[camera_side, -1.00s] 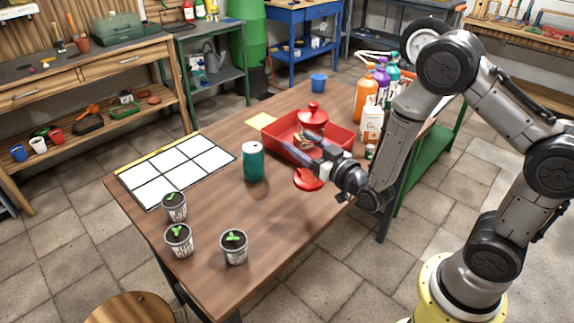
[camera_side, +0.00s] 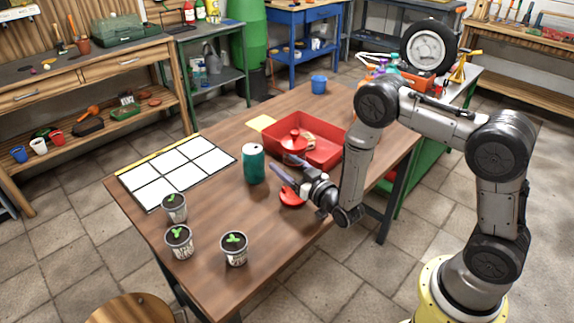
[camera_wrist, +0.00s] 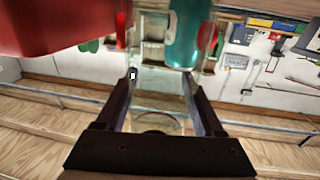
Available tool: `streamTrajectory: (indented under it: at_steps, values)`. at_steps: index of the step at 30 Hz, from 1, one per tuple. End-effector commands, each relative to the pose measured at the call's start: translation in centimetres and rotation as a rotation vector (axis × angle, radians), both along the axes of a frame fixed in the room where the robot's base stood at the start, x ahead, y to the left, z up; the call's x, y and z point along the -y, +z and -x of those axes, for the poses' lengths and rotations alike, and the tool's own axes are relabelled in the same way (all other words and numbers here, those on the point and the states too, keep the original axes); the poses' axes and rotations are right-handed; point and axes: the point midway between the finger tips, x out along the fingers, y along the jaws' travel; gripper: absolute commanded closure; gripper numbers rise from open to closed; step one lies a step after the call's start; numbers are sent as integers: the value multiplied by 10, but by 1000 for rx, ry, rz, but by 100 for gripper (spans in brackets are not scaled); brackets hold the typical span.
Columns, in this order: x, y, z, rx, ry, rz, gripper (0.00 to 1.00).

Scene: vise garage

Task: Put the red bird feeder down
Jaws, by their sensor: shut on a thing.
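The red bird feeder has a red knobbed lid (camera_side: 294,143) and a round red base (camera_side: 291,198), with a see-through body between them. My gripper (camera_side: 282,173) is shut around its body from the side, and the feeder looks upright. It is over the front right part of the table, in front of the red tray. I cannot tell whether its base touches the table. In the wrist view the clear body (camera_wrist: 158,100) is between my two fingers. A big red shape fills the upper left there; I cannot tell if it is the tray or part of the feeder.
A teal can (camera_side: 253,163) stands just left of the feeder. The red tray (camera_side: 328,150) is behind. Several potted seedlings (camera_side: 234,247) stand at the front left, near a white grid mat (camera_side: 178,168). The table's middle front is clear.

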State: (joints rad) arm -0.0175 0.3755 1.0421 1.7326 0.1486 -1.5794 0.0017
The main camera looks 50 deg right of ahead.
Motion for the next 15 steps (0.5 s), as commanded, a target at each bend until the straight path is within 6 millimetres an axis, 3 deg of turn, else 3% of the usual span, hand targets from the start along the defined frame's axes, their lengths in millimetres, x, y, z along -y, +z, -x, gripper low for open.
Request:
streamTrajectory:
  at_steps: [10, 11, 15]
  values:
    - [0, -2, 0, 3, 0, 0, 100]
    - [0, -3, 0, 0, 0, 0, 25]
    - [0, -3, 0, 0, 0, 0, 0]
